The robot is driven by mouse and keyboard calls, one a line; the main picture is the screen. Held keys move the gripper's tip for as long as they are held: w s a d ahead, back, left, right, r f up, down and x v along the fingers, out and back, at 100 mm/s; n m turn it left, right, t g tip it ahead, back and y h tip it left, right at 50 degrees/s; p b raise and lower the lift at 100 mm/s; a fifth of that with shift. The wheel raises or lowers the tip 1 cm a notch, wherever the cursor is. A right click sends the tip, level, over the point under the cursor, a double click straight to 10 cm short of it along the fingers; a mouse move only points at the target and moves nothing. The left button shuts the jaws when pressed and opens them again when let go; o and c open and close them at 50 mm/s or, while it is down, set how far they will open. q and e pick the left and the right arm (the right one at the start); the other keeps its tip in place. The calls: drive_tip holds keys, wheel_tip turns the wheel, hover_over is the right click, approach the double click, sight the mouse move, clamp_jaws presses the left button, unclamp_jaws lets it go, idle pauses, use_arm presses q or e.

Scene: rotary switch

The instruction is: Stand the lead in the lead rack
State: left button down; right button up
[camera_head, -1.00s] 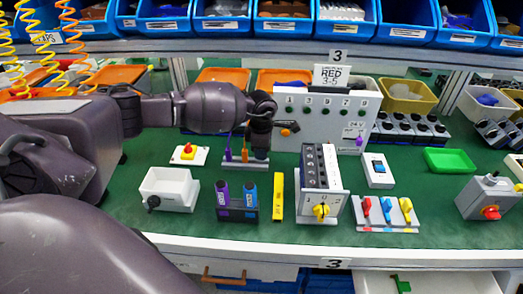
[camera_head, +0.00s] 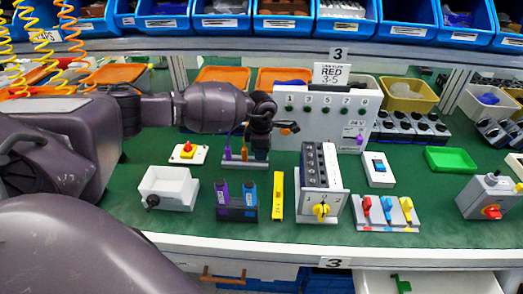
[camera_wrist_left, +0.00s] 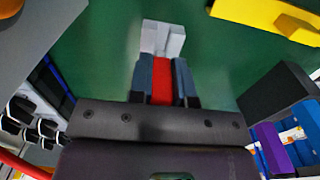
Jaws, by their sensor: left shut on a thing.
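The lead rack (camera_head: 231,160) is a low pale block on the green bench, left of the panel's foot. A purple lead (camera_head: 228,148) and an orange lead (camera_head: 244,149) stand upright in it. My left gripper (camera_head: 260,153) is at the rack's right end, pointing down. In the left wrist view its fingers (camera_wrist_left: 161,82) are shut on the red lead (camera_wrist_left: 161,80), of which only a red strip shows between them. A pale grey block with a notch (camera_wrist_left: 163,38), seemingly part of the rack, shows just beyond the fingertips. The lead's lower end is hidden. My right gripper is not in view.
The grey socket panel (camera_head: 320,127) with a "RED 3-5" card stands behind right.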

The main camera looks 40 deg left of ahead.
use_arm(q)
drive_tip(key=shift+f+b, duration=0.35)
drive_tip(key=shift+f, duration=0.6)
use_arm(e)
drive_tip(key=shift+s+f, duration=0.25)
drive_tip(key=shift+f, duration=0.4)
use_arm(q)
drive_tip(key=c, duration=1)
unclamp_jaws()
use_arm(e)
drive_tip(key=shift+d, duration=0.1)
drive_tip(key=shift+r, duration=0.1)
use_arm(q)
wheel_tip(320, 180, up, 5)
drive_tip(key=shift+p, duration=0.35)
wheel_tip(320, 180, up, 5)
drive_tip(key=shift+r, duration=0.45)
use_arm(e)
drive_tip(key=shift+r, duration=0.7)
use_arm(q)
drive_tip(key=shift+r+p, duration=0.1)
drive_tip(key=shift+p, duration=0.2)
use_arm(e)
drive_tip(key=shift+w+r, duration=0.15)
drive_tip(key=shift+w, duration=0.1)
